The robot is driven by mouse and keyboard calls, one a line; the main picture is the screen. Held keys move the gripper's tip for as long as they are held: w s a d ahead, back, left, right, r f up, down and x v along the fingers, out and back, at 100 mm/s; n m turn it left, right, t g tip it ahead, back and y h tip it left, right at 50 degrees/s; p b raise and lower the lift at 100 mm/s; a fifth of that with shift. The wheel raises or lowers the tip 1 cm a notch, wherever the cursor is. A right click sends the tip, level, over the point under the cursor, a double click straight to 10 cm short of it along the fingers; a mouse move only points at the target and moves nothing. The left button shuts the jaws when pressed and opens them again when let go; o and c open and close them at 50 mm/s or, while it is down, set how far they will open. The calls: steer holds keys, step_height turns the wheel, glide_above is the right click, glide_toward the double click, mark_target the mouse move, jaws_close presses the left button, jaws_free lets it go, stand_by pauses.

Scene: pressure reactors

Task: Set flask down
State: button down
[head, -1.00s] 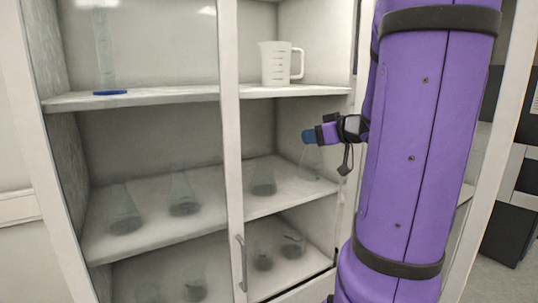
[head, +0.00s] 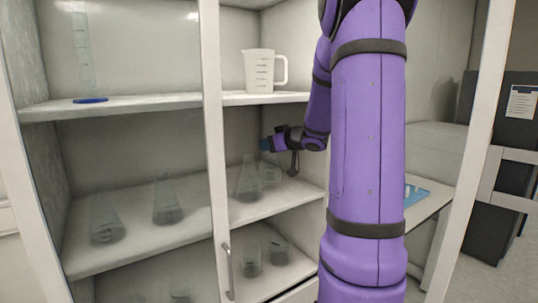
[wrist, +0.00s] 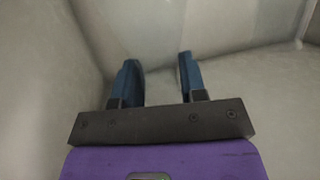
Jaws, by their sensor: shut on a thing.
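My gripper (head: 268,145) reaches into the right-hand bay of the glass-fronted cabinet, above its middle shelf (head: 295,198). It is shut on a clear conical flask (head: 270,170), whose body hangs below the blue fingers. I cannot tell whether its base touches the shelf. A second clear flask (head: 248,184) with grey contents stands on the same shelf, just left of the held one. The two overlap in the head view. In the wrist view the blue fingers (wrist: 158,68) stand apart, and the glass between them is too faint to make out.
A white measuring jug (head: 260,72) stands on the shelf above. More flasks (head: 106,220) (head: 167,203) stand in the left bay, and glassware (head: 251,262) on the shelf below. The cabinet's upright post (head: 213,150) lies left of my gripper. Clear shelf lies right of the flasks.

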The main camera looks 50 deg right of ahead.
mark_target(269, 153)
step_height(269, 153, down, 3)
steer(key=shift+r, duration=0.15)
steer(key=shift+w+f, duration=0.2)
steer(key=shift+f, duration=0.3)
steer(key=c, duration=0.7)
jaws_free()
